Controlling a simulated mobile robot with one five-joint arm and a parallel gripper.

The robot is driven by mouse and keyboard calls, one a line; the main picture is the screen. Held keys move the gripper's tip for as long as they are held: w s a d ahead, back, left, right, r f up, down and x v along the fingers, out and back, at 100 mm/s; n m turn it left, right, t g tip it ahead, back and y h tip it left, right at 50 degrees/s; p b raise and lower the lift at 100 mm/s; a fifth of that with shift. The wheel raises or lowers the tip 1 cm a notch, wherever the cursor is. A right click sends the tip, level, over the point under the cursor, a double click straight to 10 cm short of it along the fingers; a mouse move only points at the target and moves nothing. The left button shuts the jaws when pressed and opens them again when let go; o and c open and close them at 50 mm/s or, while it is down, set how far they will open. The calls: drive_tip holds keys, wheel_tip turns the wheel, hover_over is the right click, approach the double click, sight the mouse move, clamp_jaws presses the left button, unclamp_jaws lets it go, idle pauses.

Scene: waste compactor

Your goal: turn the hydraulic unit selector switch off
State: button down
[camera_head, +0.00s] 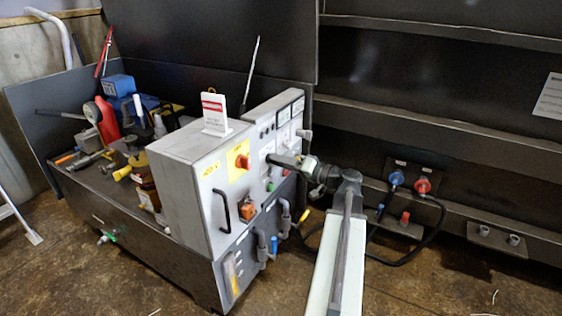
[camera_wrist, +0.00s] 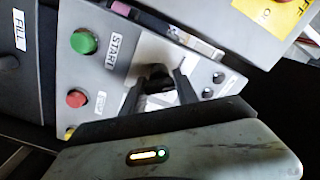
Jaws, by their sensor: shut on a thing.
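The hydraulic unit is a grey cabinet (camera_head: 190,185) with controls on its front and side faces. My gripper (camera_head: 272,159) reaches its control panel from the right. In the wrist view, my gripper (camera_wrist: 158,88) has its two dark fingers on either side of a black selector knob (camera_wrist: 158,76) and is shut on it. The knob sits on the grey panel (camera_wrist: 120,75), beside a green button (camera_wrist: 84,42) labelled START and a red button (camera_wrist: 76,98). The knob's pointing direction cannot be made out, and in the head view my gripper hides it.
A red rotary switch on a yellow plate (camera_head: 242,162) and a black handle (camera_head: 221,210) are on the cabinet front. A white-and-red sign (camera_head: 214,115) stands on top. Blue and red hose couplings (camera_head: 396,178) are on the wall at right. Tools clutter the bench at left.

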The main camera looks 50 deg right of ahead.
drive_tip(key=m, duration=0.4)
drive_tip(key=shift+s+f, duration=0.1)
drive_tip(key=shift+f, duration=0.05)
drive_tip(key=shift+m, duration=1.5)
drive_tip(key=shift+a, duration=0.1)
drive_tip(key=c, duration=0.9)
unclamp_jaws()
drive_tip(key=v, duration=0.8)
